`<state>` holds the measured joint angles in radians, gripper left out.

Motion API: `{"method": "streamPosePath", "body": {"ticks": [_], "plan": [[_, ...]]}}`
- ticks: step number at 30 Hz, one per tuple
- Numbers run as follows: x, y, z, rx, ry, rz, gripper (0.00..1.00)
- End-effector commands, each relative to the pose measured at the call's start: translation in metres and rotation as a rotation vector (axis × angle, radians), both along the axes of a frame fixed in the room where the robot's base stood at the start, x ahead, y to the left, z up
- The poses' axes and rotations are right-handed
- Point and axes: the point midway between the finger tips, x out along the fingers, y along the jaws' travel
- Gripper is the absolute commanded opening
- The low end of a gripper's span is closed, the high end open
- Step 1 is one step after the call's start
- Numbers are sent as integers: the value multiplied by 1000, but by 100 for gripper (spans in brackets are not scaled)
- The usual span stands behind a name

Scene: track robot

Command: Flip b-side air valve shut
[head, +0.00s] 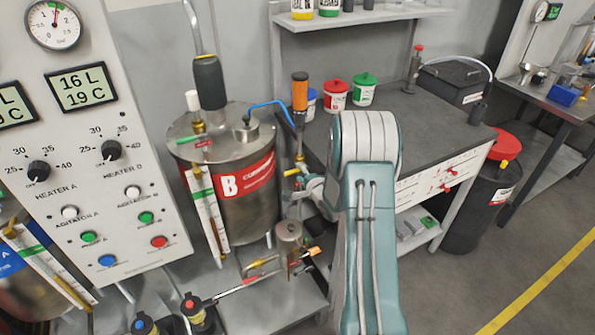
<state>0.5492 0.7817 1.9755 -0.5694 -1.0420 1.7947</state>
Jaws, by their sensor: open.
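The steel B tank (236,205) stands left of centre with a red B label. A blue hose (262,105) runs from its lid to an upright orange-topped fitting (300,92) on its right. A small yellow handle (291,172) shows low on this fitting's line; it looks like the B-side air valve, but its exact position is hard to read. My gripper (308,186) is just right of and below the yellow handle, mostly hidden behind my teal arm. It is open. I cannot tell whether it touches the handle.
A control panel (85,130) with dials fills the left. Pipes and a small metal pot (289,240) sit below the gripper. A grey workbench (425,125) with red (336,95) and green-lidded jars (364,90) stands behind my arm. A dark bin (478,215) stands right; the floor beyond is clear.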

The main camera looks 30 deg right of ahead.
Motion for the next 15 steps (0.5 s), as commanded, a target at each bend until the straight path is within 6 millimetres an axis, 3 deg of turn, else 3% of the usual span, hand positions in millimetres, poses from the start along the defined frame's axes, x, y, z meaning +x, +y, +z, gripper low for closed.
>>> {"method": "streamPosePath", "body": {"ticks": [9,15], "plan": [[-66,2,12,1,2,-3,55],[-88,3,16,1,2,-2,55]]}}
